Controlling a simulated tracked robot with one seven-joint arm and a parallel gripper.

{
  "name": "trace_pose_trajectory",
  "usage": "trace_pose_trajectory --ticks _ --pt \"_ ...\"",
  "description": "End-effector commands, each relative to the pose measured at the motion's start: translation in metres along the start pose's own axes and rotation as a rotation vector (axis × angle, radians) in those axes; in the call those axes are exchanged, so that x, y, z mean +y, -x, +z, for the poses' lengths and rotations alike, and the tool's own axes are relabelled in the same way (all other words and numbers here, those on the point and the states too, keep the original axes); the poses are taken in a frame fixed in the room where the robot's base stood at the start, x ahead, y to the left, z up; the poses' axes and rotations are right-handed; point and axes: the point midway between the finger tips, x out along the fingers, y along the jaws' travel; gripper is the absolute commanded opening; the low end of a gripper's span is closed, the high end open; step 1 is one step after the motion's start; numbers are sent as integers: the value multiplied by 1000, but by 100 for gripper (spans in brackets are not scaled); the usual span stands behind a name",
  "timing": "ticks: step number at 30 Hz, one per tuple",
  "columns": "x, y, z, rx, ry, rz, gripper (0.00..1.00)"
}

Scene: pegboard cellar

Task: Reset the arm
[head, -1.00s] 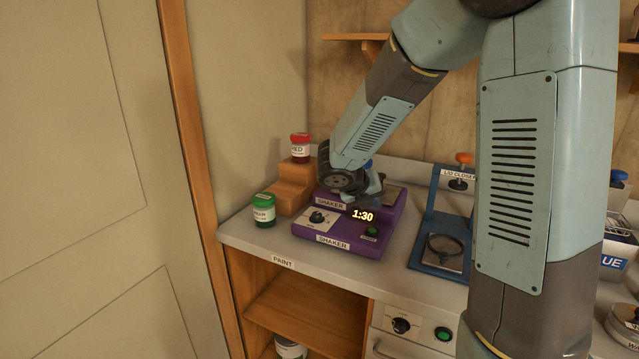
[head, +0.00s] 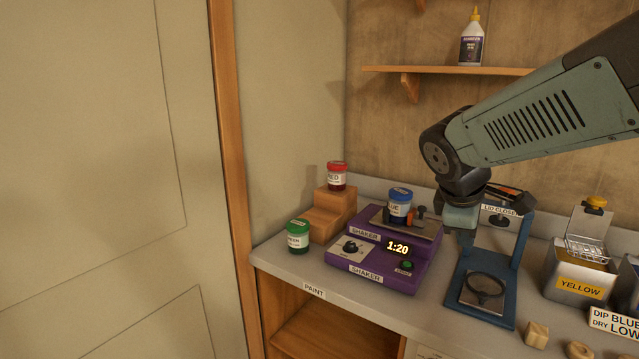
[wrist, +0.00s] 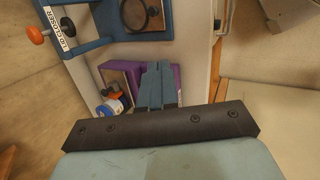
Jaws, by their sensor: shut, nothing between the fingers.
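My gripper (head: 464,238) hangs pointing down in the head view, in front of the lid closer (head: 497,254). Its fingers (wrist: 158,76) are together and empty in the wrist view. My arm reaches in from the right edge of the head view. The purple shaker (head: 375,277) stands on the counter, left of my gripper, with its display lit at 1:20. A blue-lidded jar (head: 400,203) sits on the shaker's plate, and it also shows in the wrist view (wrist: 108,107).
A red-lidded jar (head: 337,177) stands on wooden steps (head: 327,217). A green-lidded jar (head: 298,236) is on the counter (head: 287,264). At right are a yellow-labelled tin (head: 579,275) and small wooden blocks (head: 537,333). A shelf (head: 447,70) with a bottle (head: 471,40) is above.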

Motion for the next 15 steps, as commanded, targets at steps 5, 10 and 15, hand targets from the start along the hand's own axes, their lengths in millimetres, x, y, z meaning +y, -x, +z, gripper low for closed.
trace_pose_trajectory --ticks 5,10,15 --pt "-23 23 15 102 -359 -47 0" --pt "-43 43 24 202 -686 -119 0" --pt "-59 58 29 281 -937 -199 0"
